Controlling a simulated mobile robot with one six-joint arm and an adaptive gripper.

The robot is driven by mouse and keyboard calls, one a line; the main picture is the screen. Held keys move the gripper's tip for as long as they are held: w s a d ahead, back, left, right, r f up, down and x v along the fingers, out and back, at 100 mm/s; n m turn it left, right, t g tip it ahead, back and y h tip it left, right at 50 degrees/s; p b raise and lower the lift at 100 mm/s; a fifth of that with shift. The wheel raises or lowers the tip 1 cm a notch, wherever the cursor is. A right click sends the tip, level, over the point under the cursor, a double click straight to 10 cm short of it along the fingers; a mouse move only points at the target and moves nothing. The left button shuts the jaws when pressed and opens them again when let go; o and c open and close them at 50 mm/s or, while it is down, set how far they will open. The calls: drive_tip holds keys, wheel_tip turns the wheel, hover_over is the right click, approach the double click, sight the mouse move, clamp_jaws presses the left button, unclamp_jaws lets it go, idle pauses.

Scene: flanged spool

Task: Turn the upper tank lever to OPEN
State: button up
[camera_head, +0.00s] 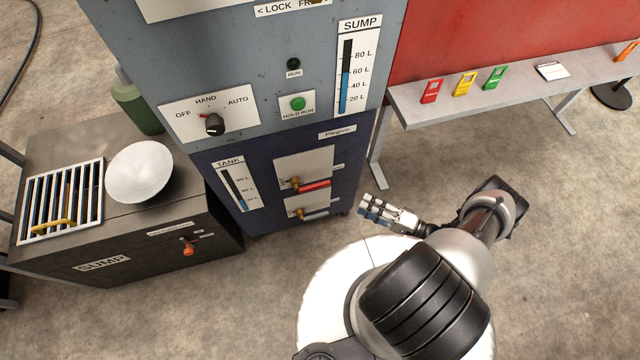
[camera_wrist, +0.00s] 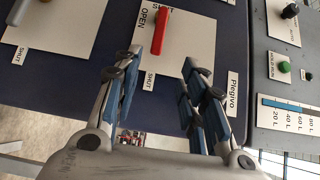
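The upper tank lever (camera_head: 314,186) has a red handle on a brass-coloured valve and points right, roughly level, on its pale plate. In the wrist view the red lever (camera_wrist: 162,30) shows beyond the fingertips, with an OPEN label beside it and a SHUT label near its free end. My gripper (camera_head: 372,207) is to the right of the cabinet front, apart from the lever. In the wrist view my gripper (camera_wrist: 163,62) is open, with bare panel between its fingers and nothing held.
The lower tank lever (camera_head: 313,215) has a grey handle and sits just below, close to the red one. The TANK gauge (camera_head: 237,187) is left of the plates. The dark SUMP box (camera_head: 150,240) stands left, and a grey bench (camera_head: 400,97) stands right.

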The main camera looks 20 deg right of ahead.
sight(323, 187)
drive_tip(key=x, duration=0.5)
drive_tip(key=b+x, duration=0.1)
drive_tip(key=x, duration=0.5)
drive_tip(key=b+x, duration=0.1)
drive_tip(key=x, duration=0.5)
drive_tip(key=shift+w+a+f, duration=0.15)
drive_tip(key=shift+w+f, duration=0.05)
drive_tip(key=shift+f, duration=0.1)
clamp_jaws()
